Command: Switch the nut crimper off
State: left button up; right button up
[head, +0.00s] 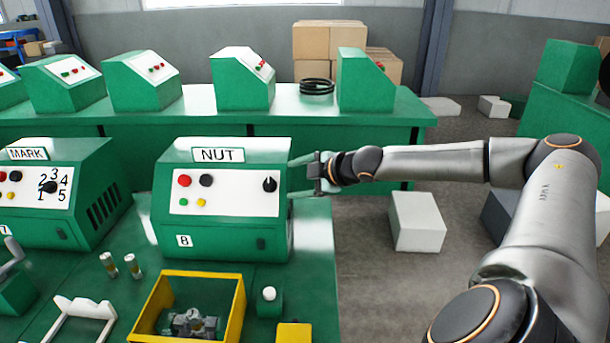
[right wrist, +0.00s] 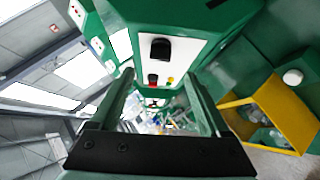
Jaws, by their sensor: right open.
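The nut crimper (head: 221,238) is a green box with a NUT sign (head: 219,155) on its sloping front. A small light mark shows near the knob's top. My right gripper (head: 300,176) is open beside the crimper's right side. In the right wrist view, the knob (right wrist: 160,49) lies ahead beyond the open fingers (right wrist: 159,88), and nothing is between them. My left gripper is out of view.
The MARK machine (head: 60,215) stands to the left. A yellow-rimmed bin (head: 237,318) with metal parts, a white-topped button (head: 269,294) and two small cylinders are in front. More green machines stand on the bench behind. A pale block (head: 417,222) lies on the floor at right.

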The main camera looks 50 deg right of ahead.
jog(key=shift+v, duration=1.55)
jog(key=shift+f, duration=0.1)
